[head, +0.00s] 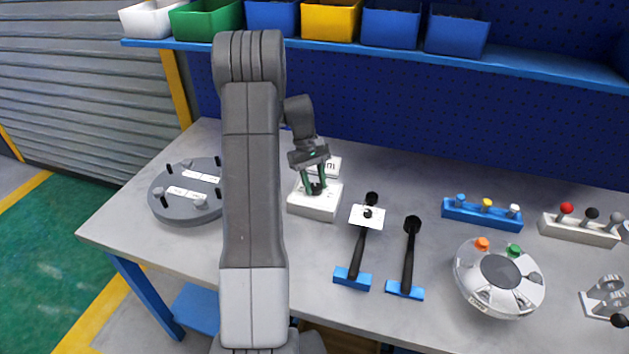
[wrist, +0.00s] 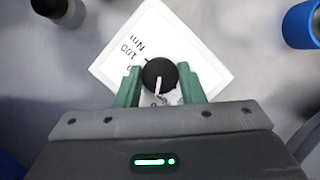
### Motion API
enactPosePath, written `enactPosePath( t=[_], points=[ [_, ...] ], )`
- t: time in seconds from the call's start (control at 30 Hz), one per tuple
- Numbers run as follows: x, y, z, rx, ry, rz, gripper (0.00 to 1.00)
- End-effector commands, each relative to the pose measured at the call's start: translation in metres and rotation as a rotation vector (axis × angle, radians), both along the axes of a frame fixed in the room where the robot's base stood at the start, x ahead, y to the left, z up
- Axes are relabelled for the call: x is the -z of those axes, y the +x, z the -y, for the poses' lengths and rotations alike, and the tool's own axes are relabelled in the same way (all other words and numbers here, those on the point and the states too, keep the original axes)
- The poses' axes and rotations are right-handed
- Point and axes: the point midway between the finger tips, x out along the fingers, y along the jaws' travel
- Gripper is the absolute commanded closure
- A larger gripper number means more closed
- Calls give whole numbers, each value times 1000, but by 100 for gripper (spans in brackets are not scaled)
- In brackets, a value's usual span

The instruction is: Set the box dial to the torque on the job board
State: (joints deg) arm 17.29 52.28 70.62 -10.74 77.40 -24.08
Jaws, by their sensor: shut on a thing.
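The white dial box (head: 314,205) stands on the bench, with a small upright sign (head: 331,165) at its back, partly hidden by my gripper; only an "m" reads clearly. In the wrist view the box (wrist: 190,50) shows printed "100" and "Nm". Its black round dial (wrist: 158,75) has a white pointer line running down toward my gripper. My gripper (head: 316,188) is over the box, and in the wrist view its green fingers (wrist: 160,88) stand either side of the dial, shut on it. No job board with a readable torque can be made out.
A grey round flange (head: 186,208) is at left, a silver shell (head: 498,282) at right. Blue (head: 482,213) and white (head: 580,229) racks stand behind.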

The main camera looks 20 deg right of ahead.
Motion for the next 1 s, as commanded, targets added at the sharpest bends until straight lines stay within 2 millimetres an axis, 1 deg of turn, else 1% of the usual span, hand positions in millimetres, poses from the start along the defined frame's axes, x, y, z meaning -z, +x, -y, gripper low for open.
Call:
enactPosePath(
  t=[0.23,0.63,0.67,0.7,0.77,1.0],
  points=[
    [-1,1,0,48,0,3,88],
    [-1,1,1,53,-1,3,88],
    [-1,1,0,53,-1,3,63],
    [-1,1,0,53,-1,3,55],
    [-1,1,0,53,-1,3,43],
    [0,0,0,53,0,2,43]
  ],
)
